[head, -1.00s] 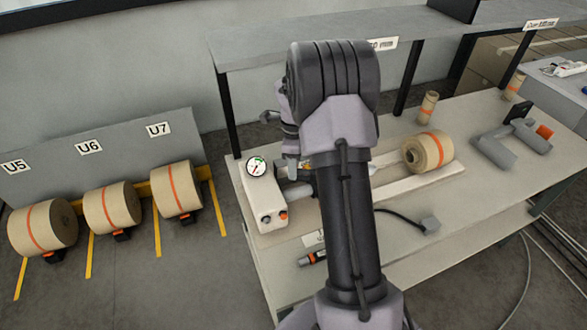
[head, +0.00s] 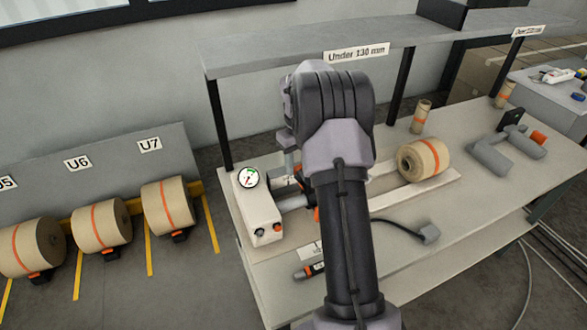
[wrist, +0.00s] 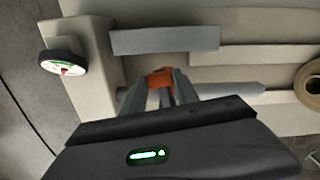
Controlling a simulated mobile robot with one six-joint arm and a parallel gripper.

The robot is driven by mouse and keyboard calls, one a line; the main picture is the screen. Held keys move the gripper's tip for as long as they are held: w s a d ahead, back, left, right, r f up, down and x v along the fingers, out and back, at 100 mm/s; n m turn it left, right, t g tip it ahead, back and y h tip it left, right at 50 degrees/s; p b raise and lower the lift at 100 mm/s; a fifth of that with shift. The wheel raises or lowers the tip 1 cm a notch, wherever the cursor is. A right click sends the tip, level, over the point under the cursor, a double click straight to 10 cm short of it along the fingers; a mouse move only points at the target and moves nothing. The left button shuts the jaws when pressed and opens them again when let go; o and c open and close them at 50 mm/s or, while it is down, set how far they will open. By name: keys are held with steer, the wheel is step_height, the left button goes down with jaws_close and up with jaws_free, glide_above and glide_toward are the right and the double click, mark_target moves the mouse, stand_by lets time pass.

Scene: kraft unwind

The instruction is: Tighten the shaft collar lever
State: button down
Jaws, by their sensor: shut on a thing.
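The orange collar lever (wrist: 160,78) sits between the two grey fingers of my gripper (wrist: 160,86) in the wrist view. The gripper is shut on it. In the head view a bit of orange (head: 316,214) shows beside my arm, which hides most of the gripper and the collar. The grey shaft (head: 293,203) runs right from the white box (head: 258,209); it also shows in the wrist view (wrist: 235,89). The collar itself cannot be made out clearly.
The box carries a round gauge (head: 248,178), seen also in the wrist view (wrist: 63,63). A kraft roll (head: 424,160) lies at the right of the bench. A shelf (head: 290,52) spans above the bench.

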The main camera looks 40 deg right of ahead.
steer(key=shift+d+m+b, duration=0.3)
steer(key=shift+d+m, duration=0.3)
steer(key=shift+m, duration=0.4)
steer(key=shift+r, duration=0.1)
steer(key=c, duration=0.9)
jaws_free()
steer(key=shift+s, duration=0.1)
